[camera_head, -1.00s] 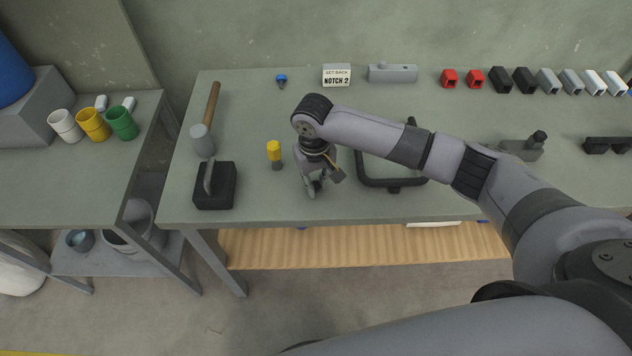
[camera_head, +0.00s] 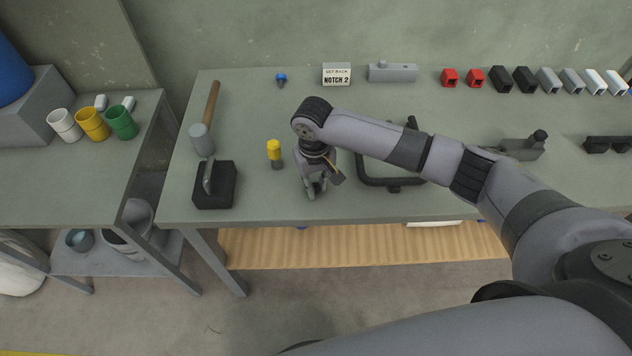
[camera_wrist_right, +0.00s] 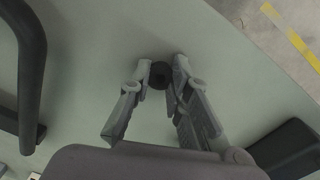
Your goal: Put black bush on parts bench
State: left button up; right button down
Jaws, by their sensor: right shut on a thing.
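The black bush (camera_wrist_right: 159,75) is a small round dark piece between my right fingertips in the right wrist view. My right gripper (camera_head: 316,190) is shut on it, low over the front part of the grey-green bench (camera_head: 260,205). The gripper's fingers hide the bush in the head view. A second bench (camera_head: 50,180) with coloured cups stands to the left, across a narrow gap. No label shows which one is the parts bench. My left gripper is not in view.
A yellow-topped piece (camera_head: 274,150) stands just left of my gripper, with a black block (camera_head: 215,186) and a mallet (camera_head: 207,120) further left. A black frame (camera_head: 392,183) lies to the right. Cups (camera_head: 93,124) stand on the left bench; its front is clear.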

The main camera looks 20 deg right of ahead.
jog(key=c, duration=1.4)
grip_release()
